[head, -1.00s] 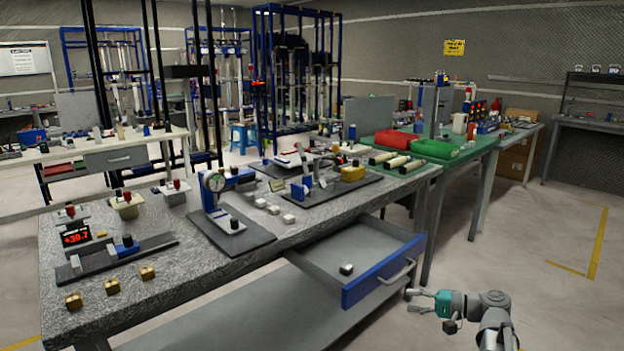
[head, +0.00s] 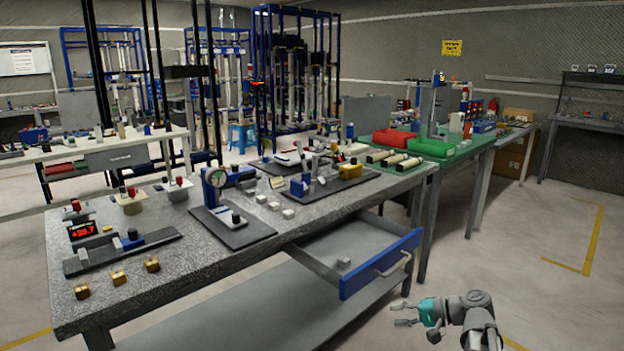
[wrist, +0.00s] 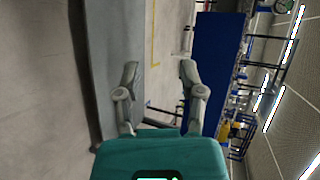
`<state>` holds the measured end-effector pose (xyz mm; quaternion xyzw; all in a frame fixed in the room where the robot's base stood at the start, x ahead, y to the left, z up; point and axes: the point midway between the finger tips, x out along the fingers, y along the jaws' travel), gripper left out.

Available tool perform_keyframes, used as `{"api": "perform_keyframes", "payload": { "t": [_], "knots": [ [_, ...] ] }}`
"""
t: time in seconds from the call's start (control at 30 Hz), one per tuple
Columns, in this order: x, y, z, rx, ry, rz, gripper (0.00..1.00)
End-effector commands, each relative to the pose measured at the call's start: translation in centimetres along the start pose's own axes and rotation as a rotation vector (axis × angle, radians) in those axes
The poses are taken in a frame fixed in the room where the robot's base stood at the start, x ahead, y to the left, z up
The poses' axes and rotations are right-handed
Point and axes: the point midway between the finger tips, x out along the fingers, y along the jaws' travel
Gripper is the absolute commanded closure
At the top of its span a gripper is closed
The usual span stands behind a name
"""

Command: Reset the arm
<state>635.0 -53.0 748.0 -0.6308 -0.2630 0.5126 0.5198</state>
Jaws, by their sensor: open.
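My gripper (head: 404,314) is at the lower right of the head view, below and in front of the open drawer's handle. It is open, with nothing between its fingers. In the wrist view my gripper (wrist: 160,88) shows two spread fingers with a gap between them. My arm is bent, with the teal gripper body pointing left. The blue drawer front (head: 380,263) stands pulled out from the grey workbench (head: 240,263). A blue panel, likely this drawer front (wrist: 217,75), shows right of the fingers in the wrist view.
Gauges, fixtures and brass blocks (head: 117,279) stand on the workbench. A green table (head: 460,150) with a red bin (head: 396,138) is behind it. The floor at the right (head: 520,255) is clear.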

Motion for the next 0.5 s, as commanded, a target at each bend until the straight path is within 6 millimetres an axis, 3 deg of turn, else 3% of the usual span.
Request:
{"api": "perform_keyframes", "payload": {
  "t": [0.27,0.5],
  "knots": [
    [3.5,2.8,2.8,-0.046,-0.052,0.228,0.49],
    [6.0,6.3,5.9,-0.127,-0.109,0.531,0.49]
  ]
}}
